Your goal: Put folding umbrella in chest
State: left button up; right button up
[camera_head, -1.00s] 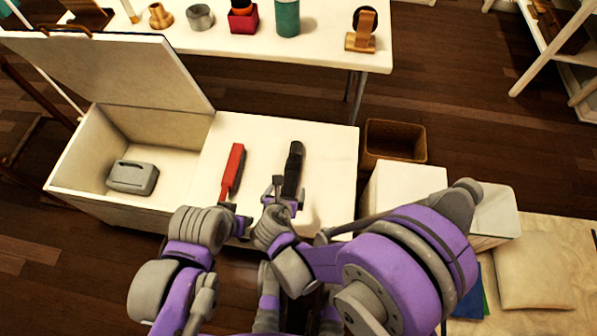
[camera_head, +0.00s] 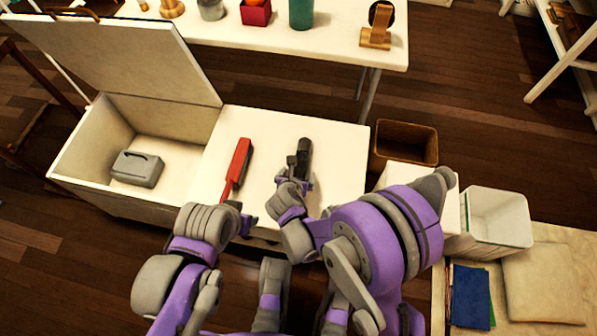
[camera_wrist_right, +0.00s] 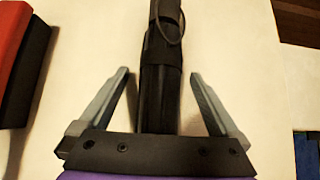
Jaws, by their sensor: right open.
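The black folding umbrella (camera_head: 305,157) lies on the white top right of the chest's open compartment. The white chest (camera_head: 78,147) is at the left with its lid raised. My right gripper (camera_head: 297,177) is at the umbrella's near end and hides part of it. In the right wrist view the open fingers (camera_wrist_right: 159,73) stand on both sides of the umbrella (camera_wrist_right: 161,95), with gaps to it. My left gripper (camera_head: 246,221) is low by the front edge of the white top; its jaws are too small to read.
A grey case (camera_head: 137,168) sits inside the chest. A red and black object (camera_head: 238,164) lies left of the umbrella. A brown basket (camera_head: 404,145) and a white bin (camera_head: 499,218) stand at the right. A white table (camera_head: 330,38) with several objects is behind.

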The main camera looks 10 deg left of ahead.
jog(key=shift+c, duration=0.2)
grip_shut()
jog(key=shift+r, duration=0.1)
